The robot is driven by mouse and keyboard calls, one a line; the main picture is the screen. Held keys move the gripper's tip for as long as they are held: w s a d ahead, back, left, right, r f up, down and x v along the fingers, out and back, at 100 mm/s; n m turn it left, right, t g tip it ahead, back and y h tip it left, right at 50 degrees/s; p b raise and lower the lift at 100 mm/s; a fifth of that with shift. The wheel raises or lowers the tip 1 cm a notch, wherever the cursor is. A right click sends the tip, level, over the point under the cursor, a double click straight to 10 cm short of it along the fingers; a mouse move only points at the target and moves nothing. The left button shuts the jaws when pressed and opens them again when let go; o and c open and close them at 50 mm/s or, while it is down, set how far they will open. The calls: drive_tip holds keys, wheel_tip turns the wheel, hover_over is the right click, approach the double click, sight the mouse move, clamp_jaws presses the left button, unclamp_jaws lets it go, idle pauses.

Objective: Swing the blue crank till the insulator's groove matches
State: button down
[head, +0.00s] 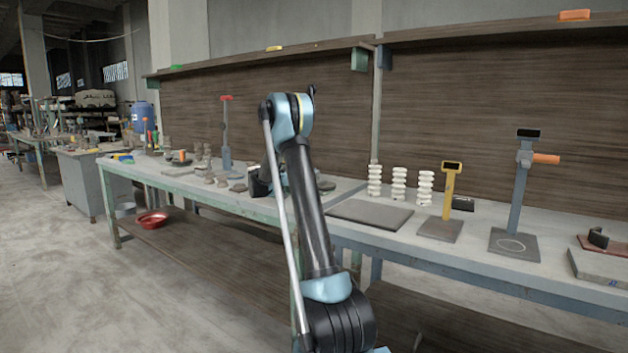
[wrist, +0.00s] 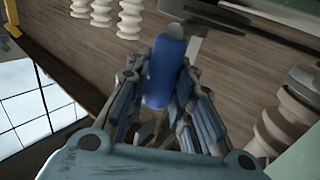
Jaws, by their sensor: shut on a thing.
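In the wrist view my gripper (wrist: 161,98) is shut on the blue crank handle (wrist: 165,70), with one finger on each side of it. A grey metal piece (wrist: 208,13) lies just past the handle's far end. A pale ribbed insulator (wrist: 286,120) stands at the right of that view, apart from the fingers. I cannot make out its groove or any matching mark. In the head view my arm covers most of the working spot; a dark part of my gripper (head: 261,181) shows left of the arm, and the blue crank is hidden.
Several white ribbed insulators (head: 398,186) stand on the bench behind a grey slab (head: 370,214). A yellow stand (head: 448,192) and a blue-grey stand with an orange handle (head: 545,159) are to the right. Small clay pieces (head: 222,180) lie left of my arm.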

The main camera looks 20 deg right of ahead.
drive_tip(key=shift+w+r, duration=0.1)
drive_tip(key=shift+w, duration=0.1)
idle(0.4)
drive_tip(key=c, duration=1.4)
unclamp_jaws()
drive_tip(key=shift+o, duration=0.2)
drive_tip(key=s+a, duration=0.1)
drive_tip(key=a, duration=1.1)
